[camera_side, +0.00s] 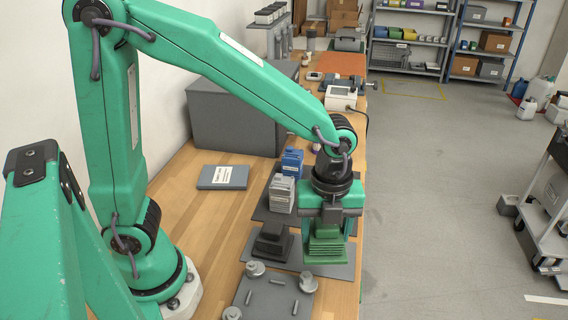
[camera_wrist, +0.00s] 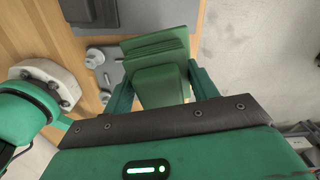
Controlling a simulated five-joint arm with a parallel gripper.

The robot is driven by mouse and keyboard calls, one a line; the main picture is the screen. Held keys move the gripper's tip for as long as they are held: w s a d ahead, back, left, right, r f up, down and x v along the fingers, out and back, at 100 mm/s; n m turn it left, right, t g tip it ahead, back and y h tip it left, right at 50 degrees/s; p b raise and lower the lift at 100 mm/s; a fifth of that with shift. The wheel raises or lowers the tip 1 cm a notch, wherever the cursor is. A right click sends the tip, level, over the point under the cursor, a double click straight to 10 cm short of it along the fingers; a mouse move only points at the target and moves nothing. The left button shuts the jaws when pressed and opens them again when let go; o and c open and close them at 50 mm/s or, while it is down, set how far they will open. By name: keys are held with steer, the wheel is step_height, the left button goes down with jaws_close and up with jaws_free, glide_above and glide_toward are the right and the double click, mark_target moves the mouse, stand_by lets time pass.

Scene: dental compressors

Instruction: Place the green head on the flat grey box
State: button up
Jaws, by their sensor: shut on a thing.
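The green head (camera_side: 326,246) is a finned block between the fingers of my gripper (camera_side: 331,214). My gripper is shut on it and points down over the right part of a dark grey mat (camera_side: 342,271). I cannot tell if the head touches the mat. In the wrist view the green head (camera_wrist: 158,66) shows its ribbed end, between the two green fingers of my gripper (camera_wrist: 162,88). The flat grey box (camera_side: 222,177) lies on the wooden bench to the left, apart from the gripper, with a white label on its bare top.
A dark grey stepped block (camera_side: 272,241) stands left of the head. A light grey unit (camera_side: 282,194) and a blue one (camera_side: 292,162) stand behind it. A plate with metal knobs (camera_side: 273,297) lies in front. A large grey box (camera_side: 235,118) stands behind the flat box.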

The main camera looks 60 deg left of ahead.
steer(key=w+a+n, duration=0.1)
steer(key=a+n, duration=0.2)
steer(key=a, duration=0.5)
steer(key=w+a+n, duration=0.1)
steer(key=a+n, duration=0.3)
steer(key=a, duration=0.4)
steer(key=w+a+r+n, duration=0.1)
steer(key=a+n, duration=0.3)
steer(key=a, duration=0.5)
steer(key=shift+w+r, duration=0.1)
steer(key=shift+w, duration=0.3)
steer(key=s+a+n, duration=0.3)
steer(key=a+n, duration=0.1)
steer(key=a, duration=0.5)
steer(key=shift+s+r, duration=0.15)
steer(key=shift+r, duration=0.05)
glide_above(224, 174)
step_height(224, 174, down, 7)
steer(key=shift+f, duration=2)
steer(key=shift+f, duration=0.1)
